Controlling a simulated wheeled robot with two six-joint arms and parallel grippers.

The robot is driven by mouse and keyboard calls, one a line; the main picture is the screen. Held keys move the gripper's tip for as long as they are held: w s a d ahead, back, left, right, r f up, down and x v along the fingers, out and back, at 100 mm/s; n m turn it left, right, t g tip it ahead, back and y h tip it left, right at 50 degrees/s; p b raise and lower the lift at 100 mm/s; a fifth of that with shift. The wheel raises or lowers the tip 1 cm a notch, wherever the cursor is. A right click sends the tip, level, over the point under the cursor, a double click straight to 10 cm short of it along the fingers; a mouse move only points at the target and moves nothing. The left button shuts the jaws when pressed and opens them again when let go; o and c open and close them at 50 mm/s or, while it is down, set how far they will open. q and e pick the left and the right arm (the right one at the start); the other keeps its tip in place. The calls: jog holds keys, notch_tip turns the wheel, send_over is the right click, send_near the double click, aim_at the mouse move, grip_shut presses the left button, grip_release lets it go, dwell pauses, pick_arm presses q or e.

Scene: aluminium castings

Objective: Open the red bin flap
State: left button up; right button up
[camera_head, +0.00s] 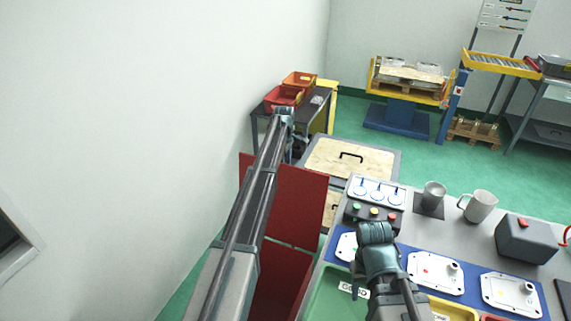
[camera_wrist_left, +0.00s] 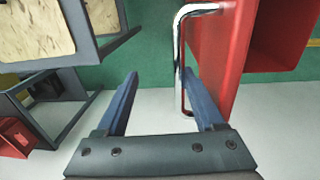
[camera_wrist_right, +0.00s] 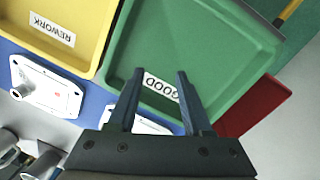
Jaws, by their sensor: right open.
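The red bin (camera_head: 278,289) stands beside the bench, partly hidden behind my left arm. A red panel (camera_head: 303,203) rises above it; I cannot tell how far the flap is open. In the left wrist view a red panel (camera_wrist_left: 213,50) carries a chrome handle (camera_wrist_left: 180,60), with a red hollow (camera_wrist_left: 285,35) to its right. My left gripper (camera_wrist_left: 161,73) is open, and the handle's bar shows between its fingers, close to the right finger; contact is unclear. My right gripper (camera_wrist_right: 155,72) is open and empty above the green GOOD tray (camera_wrist_right: 207,45).
The bench holds a button box (camera_head: 374,214), a mug (camera_head: 478,206), a metal cup (camera_head: 433,195), a grey box (camera_head: 526,238) and white cast plates (camera_head: 435,271). A yellow REWORK tray (camera_wrist_right: 75,12) adjoins the green tray. A wood-topped cabinet (camera_head: 375,160) stands behind. A white wall is at left.

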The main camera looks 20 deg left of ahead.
pick_arm(q)
notch_tip(320, 180, up, 14)
jog(key=p, duration=1.3)
jog(key=shift+s+f, duration=0.15)
jog(key=shift+s, duration=0.25)
jog(key=s+d+f+m+b, duration=0.2)
jog(key=s+d+m, duration=0.2)
jog(key=s+d, duration=0.45)
jog(key=s+d+f+m+b, duration=0.2)
jog(key=s+d+m, duration=0.4)
jog(key=s, duration=0.4)
jog(key=s+d+f+m+b, duration=0.1)
jog(key=s+d+m, duration=0.2)
jog(key=s, duration=0.5)
jog(key=s+d+f+m+b, duration=0.1)
jog(key=s+d+m, duration=0.2)
jog(key=s, duration=0.5)
jog(key=s+d+f+m+y+b, duration=0.1)
jog(key=s+d+f+m, duration=0.1)
jog(key=s+m, duration=0.3)
jog(key=s+d, duration=0.1)
jog(key=s, duration=0.3)
jog(key=shift+d+g+b, duration=0.3)
jog(key=shift+g+b, duration=0.05)
jog(key=shift+g, duration=0.05)
jog(key=shift+d, duration=0.1)
